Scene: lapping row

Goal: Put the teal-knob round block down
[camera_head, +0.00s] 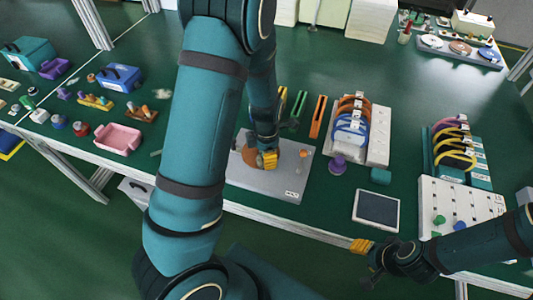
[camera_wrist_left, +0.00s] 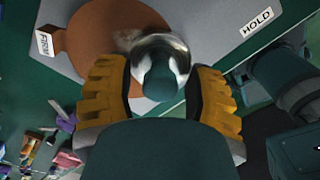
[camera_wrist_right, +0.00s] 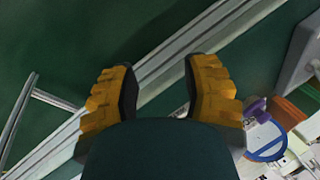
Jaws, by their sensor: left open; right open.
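The round block (camera_wrist_left: 176,46) is shiny metal with a teal knob (camera_wrist_left: 158,80). In the left wrist view it stands between the spread yellow fingers of my left gripper (camera_wrist_left: 160,92), with gaps on both sides of the knob. The block is at the edge of a brown round pad (camera_wrist_left: 98,32) beside a "FIRM" label, on a grey plate (camera_wrist_left: 218,18) with a "HOLD" label. In the head view my left gripper (camera_head: 267,160) is low over the plate (camera_head: 265,188) and hides the block. My right gripper (camera_head: 364,248) is open and empty by the table's front edge.
A purple knobbed piece (camera_head: 337,166) and a teal block (camera_head: 381,176) stand right of the plate. A dark tablet (camera_head: 376,210) lies near the front edge. A rack with orange and blue handles (camera_head: 350,130) stands behind. A pink bin (camera_head: 118,139) is at the left.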

